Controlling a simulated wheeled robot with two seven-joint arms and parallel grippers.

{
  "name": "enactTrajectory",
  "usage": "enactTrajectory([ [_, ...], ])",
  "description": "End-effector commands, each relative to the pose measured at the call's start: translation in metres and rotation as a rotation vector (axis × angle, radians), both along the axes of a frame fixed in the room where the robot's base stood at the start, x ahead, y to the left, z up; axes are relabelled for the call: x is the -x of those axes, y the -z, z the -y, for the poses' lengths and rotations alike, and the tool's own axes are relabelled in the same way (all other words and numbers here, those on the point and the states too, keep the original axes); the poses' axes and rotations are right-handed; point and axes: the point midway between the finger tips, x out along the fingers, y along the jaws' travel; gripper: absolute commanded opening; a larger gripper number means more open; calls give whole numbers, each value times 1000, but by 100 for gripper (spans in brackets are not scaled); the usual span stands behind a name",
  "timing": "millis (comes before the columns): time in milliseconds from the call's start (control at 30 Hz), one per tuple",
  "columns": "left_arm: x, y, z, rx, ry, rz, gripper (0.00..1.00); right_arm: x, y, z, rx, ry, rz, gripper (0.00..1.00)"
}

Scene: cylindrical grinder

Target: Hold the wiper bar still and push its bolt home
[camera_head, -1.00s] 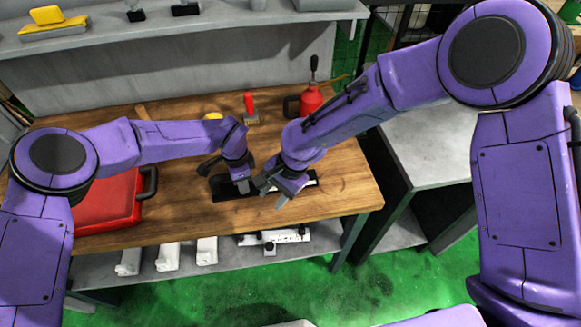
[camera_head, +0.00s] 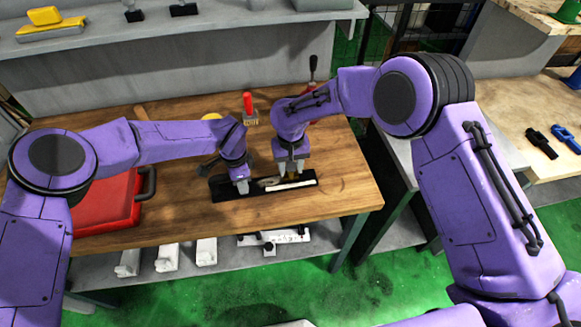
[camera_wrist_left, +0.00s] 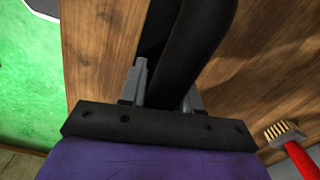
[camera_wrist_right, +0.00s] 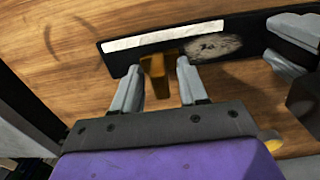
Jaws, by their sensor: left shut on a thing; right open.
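The wiper bar (camera_head: 222,194) is a long black piece lying on the wooden bench, with a white strip along its right part. It also shows in the right wrist view (camera_wrist_right: 262,38). My left gripper (camera_head: 242,186) is shut on the bar's dark handle-like part (camera_wrist_left: 200,45), at its left half. My right gripper (camera_head: 290,172) points down over the right half; its open fingers (camera_wrist_right: 163,92) stand either side of a brass-coloured bolt (camera_wrist_right: 154,72) at the bar's edge. I cannot tell whether the fingers touch the bolt, or how deep it sits.
A red case (camera_head: 105,205) lies at the bench's left. White parts (camera_head: 168,256) lie on the lower shelf. The bench right of the bar is clear.

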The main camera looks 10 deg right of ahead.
Motion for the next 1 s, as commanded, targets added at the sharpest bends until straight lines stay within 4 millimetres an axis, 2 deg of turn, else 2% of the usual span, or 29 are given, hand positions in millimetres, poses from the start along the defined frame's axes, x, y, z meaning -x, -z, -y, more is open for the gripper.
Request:
enactTrajectory([
  [100,0,-1,0,0,0,1,0,0,6,0,-1,1,2,43],
  [333,0,-1,0,0,0,1,0,0,7,0,-1,1,2,43],
  [467,0,-1,0,0,0,1,0,0,7,0,0,1,1,0],
  [667,-1,-1,0,0,0,1,0,0,7,3,0,3,1,0],
  [900,-1,-1,0,0,-2,1,0,-1,7,44,1,6,1,0],
  [1000,-1,-1,-1,-1,-2,1,0,-1,7,54,2,5,1,0],
])
